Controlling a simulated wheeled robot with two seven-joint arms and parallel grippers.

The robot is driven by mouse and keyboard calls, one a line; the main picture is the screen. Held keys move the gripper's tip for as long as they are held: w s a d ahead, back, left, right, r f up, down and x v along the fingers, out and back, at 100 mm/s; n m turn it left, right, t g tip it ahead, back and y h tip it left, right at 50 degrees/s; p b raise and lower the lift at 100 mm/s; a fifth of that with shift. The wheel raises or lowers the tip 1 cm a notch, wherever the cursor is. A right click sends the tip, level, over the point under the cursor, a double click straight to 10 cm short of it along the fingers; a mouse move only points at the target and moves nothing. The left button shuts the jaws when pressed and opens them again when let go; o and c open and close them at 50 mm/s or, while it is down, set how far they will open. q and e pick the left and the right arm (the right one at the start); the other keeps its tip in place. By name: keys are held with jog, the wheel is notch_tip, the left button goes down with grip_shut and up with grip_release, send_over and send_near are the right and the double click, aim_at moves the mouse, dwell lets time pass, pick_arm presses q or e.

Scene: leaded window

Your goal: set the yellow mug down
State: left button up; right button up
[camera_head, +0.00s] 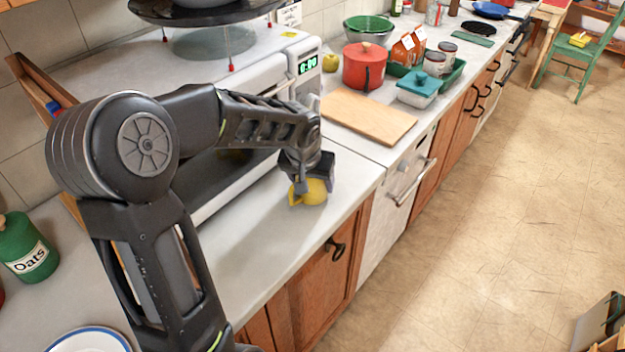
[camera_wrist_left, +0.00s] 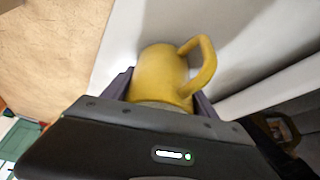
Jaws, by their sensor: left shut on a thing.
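The yellow mug (camera_head: 314,191) is at my left gripper (camera_head: 312,180), over the white counter (camera_head: 262,240) in front of the microwave. The gripper hides the mug's upper part in the head view. In the left wrist view the mug (camera_wrist_left: 160,76) sits between the two fingers (camera_wrist_left: 160,95), with its handle pointing to the right. My left gripper is shut on the mug. I cannot tell whether the mug touches the counter. My right gripper is not in view.
The microwave (camera_head: 308,64) stands behind the gripper. A wooden board (camera_head: 366,115), a red pot (camera_head: 364,66) and a teal-lidded dish (camera_head: 419,87) are farther along the counter. A green oats tin (camera_head: 26,248) and a plate (camera_head: 88,340) are at left. Counter nearer the front is clear.

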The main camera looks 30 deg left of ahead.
pick_arm(q)
jog(key=shift+f, duration=0.15)
jog(key=o, duration=1.7)
jog(key=shift+r, duration=0.3)
jog(key=b+v, duration=0.1)
jog(key=v, duration=1)
jog(key=shift+s+d+r, duration=0.1)
jog(key=shift+s+r, duration=0.05)
jog(key=shift+r, duration=0.25)
jog(key=shift+c, duration=0.3)
